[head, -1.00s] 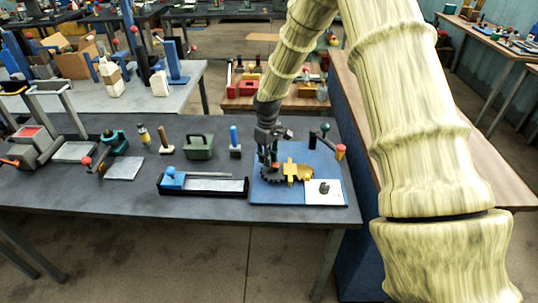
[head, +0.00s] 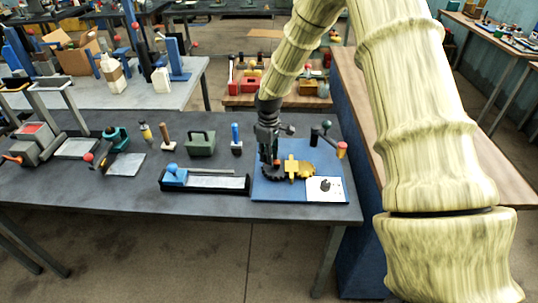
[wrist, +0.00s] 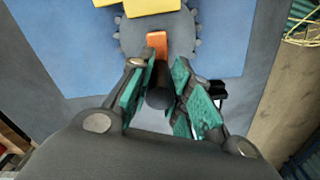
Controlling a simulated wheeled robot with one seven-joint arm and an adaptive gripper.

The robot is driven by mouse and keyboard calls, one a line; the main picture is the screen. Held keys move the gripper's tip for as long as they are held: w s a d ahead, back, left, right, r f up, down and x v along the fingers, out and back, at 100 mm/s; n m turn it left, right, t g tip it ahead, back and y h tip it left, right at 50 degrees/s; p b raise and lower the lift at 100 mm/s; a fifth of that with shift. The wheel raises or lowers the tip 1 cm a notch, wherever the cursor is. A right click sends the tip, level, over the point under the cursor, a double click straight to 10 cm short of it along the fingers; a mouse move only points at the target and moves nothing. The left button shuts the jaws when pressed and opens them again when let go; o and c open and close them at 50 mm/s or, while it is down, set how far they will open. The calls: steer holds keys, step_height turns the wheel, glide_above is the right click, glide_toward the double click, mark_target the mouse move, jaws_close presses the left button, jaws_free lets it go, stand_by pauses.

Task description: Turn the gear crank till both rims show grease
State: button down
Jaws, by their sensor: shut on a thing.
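The gear set stands on a blue board (head: 262,190) at the right end of the dark table. It has a dark toothed gear (head: 274,174), a brass gear (head: 306,170) and a yellow block (head: 291,167) between them. The brass gear's edge looks brownish; grease is too small to tell. My gripper (head: 268,158) is over the dark gear. In the wrist view its teal pads are closed about the dark crank knob (wrist: 159,98). The orange crank arm (wrist: 157,42) lies over the dark gear (wrist: 130,40) beyond the knob. The far gear is mostly out of that view.
A white plate (head: 325,189) with a dark piece lies at the board's front right. A black tray (head: 205,184), a green box (head: 200,143) and a blue-handled tool (head: 236,138) are to the left.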

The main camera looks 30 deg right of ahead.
steer(key=c, duration=1.3)
jaws_free()
steer(key=shift+a, duration=0.15)
steer(key=shift+r, duration=0.1)
steer(key=shift+r, duration=0.3)
step_height(320, 180, up, 11)
steer(key=shift+r, duration=0.15)
